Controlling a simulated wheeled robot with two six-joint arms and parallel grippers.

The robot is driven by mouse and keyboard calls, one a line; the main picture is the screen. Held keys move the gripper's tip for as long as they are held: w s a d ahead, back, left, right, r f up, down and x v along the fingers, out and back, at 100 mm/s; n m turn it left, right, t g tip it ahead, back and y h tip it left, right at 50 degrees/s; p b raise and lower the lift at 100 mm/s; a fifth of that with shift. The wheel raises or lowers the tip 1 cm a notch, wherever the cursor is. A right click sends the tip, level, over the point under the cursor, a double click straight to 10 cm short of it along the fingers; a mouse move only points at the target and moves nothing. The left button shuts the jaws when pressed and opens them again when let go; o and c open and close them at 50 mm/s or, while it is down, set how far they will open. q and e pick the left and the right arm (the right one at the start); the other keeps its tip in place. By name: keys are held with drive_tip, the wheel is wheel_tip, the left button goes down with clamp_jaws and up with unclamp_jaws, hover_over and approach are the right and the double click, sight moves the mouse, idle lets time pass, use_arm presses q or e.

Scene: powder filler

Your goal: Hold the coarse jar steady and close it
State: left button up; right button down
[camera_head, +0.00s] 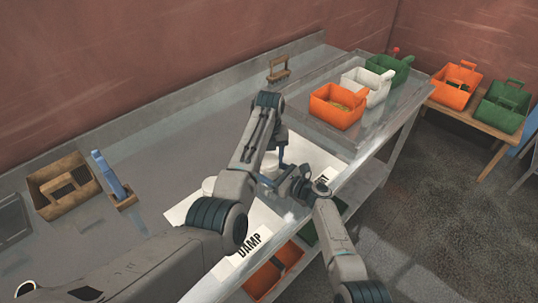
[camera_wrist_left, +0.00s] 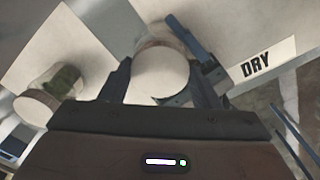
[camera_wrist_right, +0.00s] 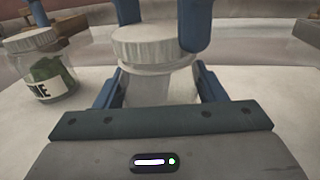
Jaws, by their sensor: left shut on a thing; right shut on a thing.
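The coarse jar (camera_wrist_right: 158,90) stands upright on the pale mat, with a ribbed white lid (camera_wrist_right: 145,42) on its top. My right gripper (camera_wrist_right: 160,82) is shut around the jar's body from the side. My left gripper (camera_wrist_left: 163,78) comes down from above, its fingers shut on the lid, which also shows in the left wrist view (camera_wrist_left: 160,76). No clear gap shows between lid and jar. In the head view my left gripper (camera_head: 284,163) and right gripper (camera_head: 276,183) meet there and mostly hide the jar.
A second lidded jar with green contents (camera_wrist_right: 50,75), its label ending in "NE", stands close by, also in the left wrist view (camera_wrist_left: 60,82). Orange (camera_head: 338,107), white (camera_head: 366,88) and green (camera_head: 390,70) bins stand at the back right. A wooden caddy (camera_head: 62,185) is at left.

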use_arm(q)
drive_tip(key=shift+m, duration=0.6)
drive_tip(key=o, duration=0.9)
drive_tip(key=shift+r, duration=2.25)
drive_tip(key=shift+c, duration=0.3)
